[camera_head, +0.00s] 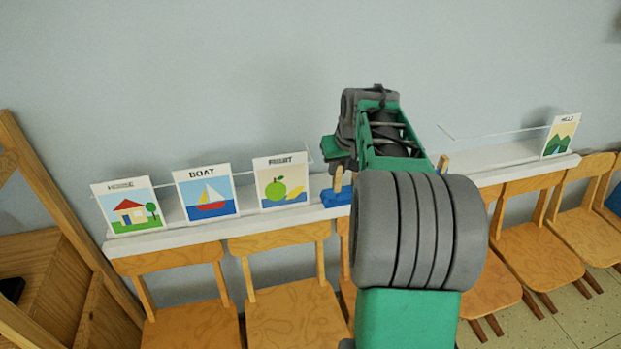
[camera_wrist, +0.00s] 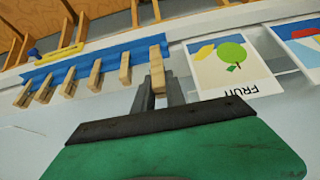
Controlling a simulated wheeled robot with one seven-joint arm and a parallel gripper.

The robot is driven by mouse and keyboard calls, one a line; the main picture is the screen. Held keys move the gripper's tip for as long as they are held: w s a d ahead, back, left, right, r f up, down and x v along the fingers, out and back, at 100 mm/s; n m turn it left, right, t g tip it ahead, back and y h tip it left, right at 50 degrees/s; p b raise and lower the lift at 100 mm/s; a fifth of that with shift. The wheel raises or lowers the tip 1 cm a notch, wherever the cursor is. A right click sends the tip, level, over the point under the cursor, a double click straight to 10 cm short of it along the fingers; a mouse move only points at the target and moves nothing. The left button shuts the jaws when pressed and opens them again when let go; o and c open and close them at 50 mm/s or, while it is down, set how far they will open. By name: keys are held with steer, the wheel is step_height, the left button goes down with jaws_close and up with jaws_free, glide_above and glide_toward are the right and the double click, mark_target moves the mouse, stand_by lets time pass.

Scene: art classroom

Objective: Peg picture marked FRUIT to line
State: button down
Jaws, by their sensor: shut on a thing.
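The picture marked FRUIT (camera_head: 283,182), a white card with a green apple and a yellow banana, leans upright on the white ledge, right of BOAT. It also shows upside down in the wrist view (camera_wrist: 228,62), right of my gripper. My gripper (camera_wrist: 158,88) is shut on a wooden peg (camera_wrist: 155,58) at the end of the blue peg rack (camera_wrist: 110,60). I cannot tell whether this peg still touches the rack. Several other pegs (camera_wrist: 95,75) stand along the rack. A thin line (camera_head: 246,172) runs near the left cards. My arm hides the fingertips in the head view.
The BOAT card (camera_head: 206,193) and HOUSE card (camera_head: 127,206) stand left of FRUIT. A HILL card (camera_head: 561,137) stands at the far right of the ledge (camera_head: 495,157). Wooden chairs (camera_head: 275,252) line the front. An easel-like wooden frame (camera_head: 45,180) stands left.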

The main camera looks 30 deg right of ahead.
steer(key=w+a+r+g+p, duration=0.1)
steer(key=w+a+r+p, duration=0.2)
steer(key=w+r+p, duration=0.3)
steer(key=w+a+r+p, duration=0.4)
steer(key=w+r+p, duration=0.1)
steer(key=r+p, duration=0.25)
step_height(320, 180, down, 10)
steer(key=b, duration=0.8)
steer(key=shift+s+d+r, duration=0.2)
steer(key=shift+d, duration=0.1)
steer(key=c, duration=1.3)
jaws_free()
steer(key=shift+o, duration=1.2)
